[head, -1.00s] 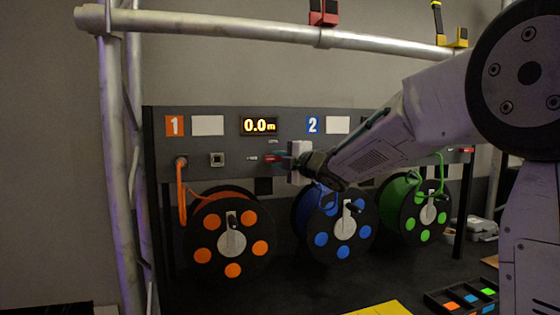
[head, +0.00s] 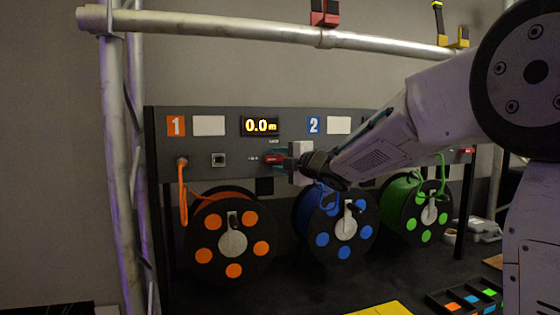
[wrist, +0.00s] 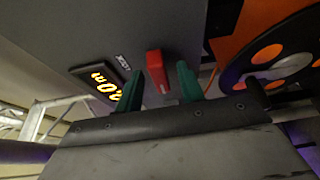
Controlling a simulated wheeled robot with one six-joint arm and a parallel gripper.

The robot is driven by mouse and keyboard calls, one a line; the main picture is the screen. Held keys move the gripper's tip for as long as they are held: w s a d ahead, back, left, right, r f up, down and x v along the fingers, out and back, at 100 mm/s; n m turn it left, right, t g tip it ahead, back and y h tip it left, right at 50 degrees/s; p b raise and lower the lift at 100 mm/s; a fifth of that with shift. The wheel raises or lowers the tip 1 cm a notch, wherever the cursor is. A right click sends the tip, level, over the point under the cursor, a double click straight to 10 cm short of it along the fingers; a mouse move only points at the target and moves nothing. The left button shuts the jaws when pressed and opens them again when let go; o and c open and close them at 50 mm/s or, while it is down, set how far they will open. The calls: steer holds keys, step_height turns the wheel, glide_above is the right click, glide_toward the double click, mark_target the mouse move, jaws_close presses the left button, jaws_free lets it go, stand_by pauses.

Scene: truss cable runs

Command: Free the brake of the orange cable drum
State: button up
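The orange cable drum (head: 258,262) hangs under the panel's number 1 section, its black flange dotted with orange discs. It also shows at the upper right of the wrist view (wrist: 264,55). A red brake lever (head: 274,159) sticks out of the panel above and right of this drum. In the wrist view the red lever (wrist: 157,72) lies between the two green fingertips of my gripper (wrist: 160,84). Gaps show on both sides of it, so my gripper is open. In the head view my gripper (head: 284,158) is at the lever and partly covers it.
The display (head: 259,126) reads 0.0 m. The blue drum (head: 336,228) and green drum (head: 421,207) hang to the right. A truss tube (head: 240,27) runs above the panel. A tray of coloured pieces (head: 465,300) and a yellow item (head: 380,309) lie in front.

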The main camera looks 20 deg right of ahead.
steer(key=v, duration=0.7)
steer(key=shift+s, duration=0.3)
steer(key=d+f+m+g+h, duration=0.2)
steer(key=d+f+m+h, duration=0.5)
steer(key=d+m, duration=0.1)
steer(key=s+d+f+m+g+h, duration=0.1)
steer(key=s+f+m+g+h, duration=0.2)
steer(key=s, duration=0.4)
steer(key=s+d+f+m+g+h, duration=0.1)
steer(key=s+d+f+m+g, duration=0.15)
steer(key=s+f+m, duration=0.3)
steer(key=s+a+f+m+g+y, duration=0.1)
steer(key=s+a, duration=0.3)
steer(key=s, duration=0.5)
steer(key=s+a+f+m+g+y, duration=0.1)
steer(key=s+a+f+m+g, duration=0.1)
steer(key=s, duration=0.8)
steer(key=s+a+f+m+g+y, duration=0.2)
steer(key=s+a+g, duration=0.3)
steer(key=s, duration=0.5)
steer(key=shift+a+f+m, duration=0.3)
steer(key=shift+m, duration=0.25)
